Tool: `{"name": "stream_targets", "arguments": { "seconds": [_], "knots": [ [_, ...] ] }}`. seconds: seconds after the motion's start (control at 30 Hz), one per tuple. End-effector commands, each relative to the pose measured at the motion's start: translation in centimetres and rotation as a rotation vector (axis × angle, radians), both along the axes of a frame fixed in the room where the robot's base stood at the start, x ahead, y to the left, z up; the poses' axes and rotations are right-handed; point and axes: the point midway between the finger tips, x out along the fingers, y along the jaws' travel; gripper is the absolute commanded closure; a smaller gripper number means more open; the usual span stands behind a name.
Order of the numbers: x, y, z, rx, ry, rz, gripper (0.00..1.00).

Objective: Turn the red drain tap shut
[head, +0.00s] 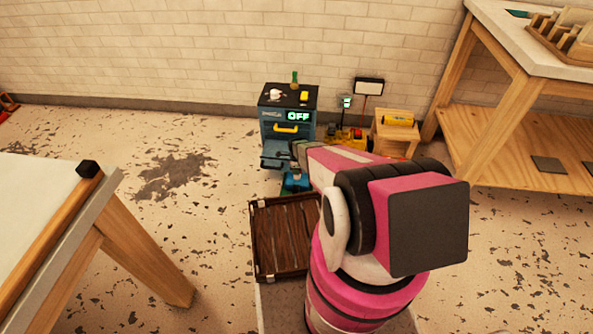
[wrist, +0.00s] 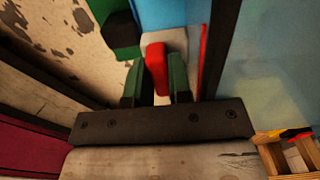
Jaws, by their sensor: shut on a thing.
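In the wrist view, my gripper (wrist: 156,72) has its two green-padded fingers closed on either side of a narrow red piece (wrist: 157,62), which looks like the handle of the red drain tap. A pale surface and a blue panel lie behind it. In the head view, my pink and black arm reaches down to the front of a dark blue cabinet (head: 270,130) with a lit "OFF" display (head: 298,116). The tap cannot be made out there, and my arm hides much of the area by the cabinet's lower front.
Large tables stand at left (head: 130,205) and right (head: 480,60). Floor between the left table and cabinet is clear.

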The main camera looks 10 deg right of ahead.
Motion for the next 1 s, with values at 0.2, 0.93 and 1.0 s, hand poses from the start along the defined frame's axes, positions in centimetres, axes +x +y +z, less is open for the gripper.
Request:
{"name": "stream_targets", "arguments": {
  "seconds": [0.2,0.93,1.0],
  "knots": [
    [0.02,0.02,0.1,0.001,-0.001,-0.03,1.0],
    [0.03,-0.02,0.05,0.0,-0.001,-0.031,0.55],
    [0.0,-0.07,0.17,0.0,-0.001,-0.031,0.55]
  ]
}}
